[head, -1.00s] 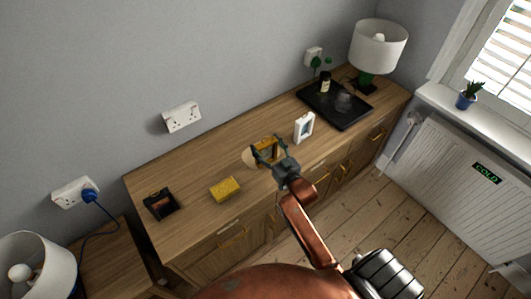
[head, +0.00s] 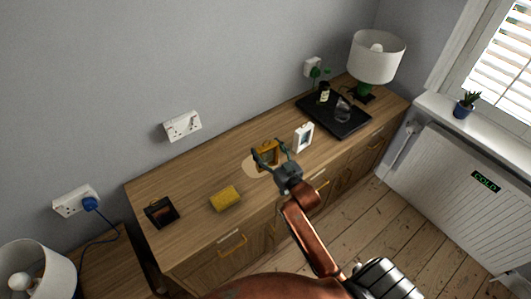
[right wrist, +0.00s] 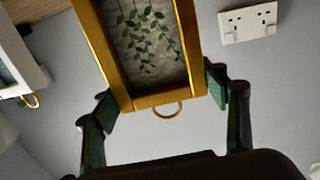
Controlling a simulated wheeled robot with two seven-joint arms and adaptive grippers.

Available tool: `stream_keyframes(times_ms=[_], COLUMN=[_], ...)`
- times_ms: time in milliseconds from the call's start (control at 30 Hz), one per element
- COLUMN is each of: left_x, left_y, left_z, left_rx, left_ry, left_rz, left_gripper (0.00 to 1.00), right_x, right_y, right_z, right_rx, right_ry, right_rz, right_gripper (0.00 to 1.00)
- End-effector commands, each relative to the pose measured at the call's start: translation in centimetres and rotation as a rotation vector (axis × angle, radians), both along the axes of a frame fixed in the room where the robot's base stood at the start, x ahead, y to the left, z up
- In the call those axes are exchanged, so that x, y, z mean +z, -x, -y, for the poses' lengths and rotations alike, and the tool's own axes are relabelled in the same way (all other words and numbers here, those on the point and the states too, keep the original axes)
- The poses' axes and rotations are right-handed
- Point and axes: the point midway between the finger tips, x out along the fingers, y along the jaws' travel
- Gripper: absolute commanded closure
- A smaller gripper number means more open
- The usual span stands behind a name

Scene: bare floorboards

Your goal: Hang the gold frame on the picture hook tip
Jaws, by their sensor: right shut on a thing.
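The gold frame (head: 275,155) holds a dark picture with green leaves, seen close up in the right wrist view (right wrist: 110,55). A small gold ring (right wrist: 166,110) sticks out from its edge on the gripper's side. My right gripper (head: 268,156) is shut on the frame, with a green finger pad on each side in the right wrist view (right wrist: 166,95). I cannot make out the picture hook in either view. My left gripper is not in view.
On the sideboard (head: 200,235) are a white frame (head: 303,137), a yellow sponge (head: 226,199), a dark box-like holder (head: 161,212) and a black tray (head: 350,127) with a bottle and glass. A lamp (head: 376,57) stands behind. A socket (head: 182,126) is on the wall.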

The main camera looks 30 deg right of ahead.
Motion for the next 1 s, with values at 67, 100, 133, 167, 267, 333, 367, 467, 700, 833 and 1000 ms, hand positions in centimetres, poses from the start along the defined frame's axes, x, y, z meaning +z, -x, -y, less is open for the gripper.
stream_keyframes(times_ms=[67, 100, 133, 167, 267, 333, 367, 467, 700, 833, 1000], left_x=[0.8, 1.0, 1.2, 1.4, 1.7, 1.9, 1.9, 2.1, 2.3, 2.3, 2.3], left_y=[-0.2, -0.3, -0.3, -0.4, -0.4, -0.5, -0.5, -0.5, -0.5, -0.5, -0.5], left_z=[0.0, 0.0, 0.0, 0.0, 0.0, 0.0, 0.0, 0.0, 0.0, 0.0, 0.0], left_rx=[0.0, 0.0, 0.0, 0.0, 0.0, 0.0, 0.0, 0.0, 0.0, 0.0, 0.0], left_ry=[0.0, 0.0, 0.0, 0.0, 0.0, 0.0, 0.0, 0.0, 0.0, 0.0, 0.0], left_rz=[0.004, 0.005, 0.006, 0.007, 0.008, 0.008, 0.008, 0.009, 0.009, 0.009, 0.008], left_gripper=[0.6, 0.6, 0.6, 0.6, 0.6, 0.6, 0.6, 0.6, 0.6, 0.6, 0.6], right_x=[2.1, 3.1, 3.8, 4.5, 5.7, 6.4, 6.7, 7.5, 8.5, 8.7, 8.7], right_y=[1.6, 2.4, 3.0, 3.6, 6.1, 7.7, 8.4, 10.2, 12.7, 13.0, 13.0], right_z=[0.2, 0.2, 0.3, 0.3, 0.5, 0.6, 0.6, 0.7, 0.9, 0.9, 0.9], right_rx=[-0.001, 0.0, 0.0, 0.0, -0.001, 0.0, -0.001, 0.0, 0.0, 0.0, 0.0], right_ry=[0.002, 0.002, 0.003, 0.003, 0.001, 0.002, 0.002, 0.0, 0.0, 0.0, -0.001], right_rz=[0.002, 0.003, 0.002, 0.003, -0.003, -0.002, -0.003, -0.002, -0.002, 0.0, 0.0], right_gripper=[0.63, 0.63, 0.63, 0.63, 0.63, 0.63, 0.63, 0.63, 0.63, 0.63, 0.63])
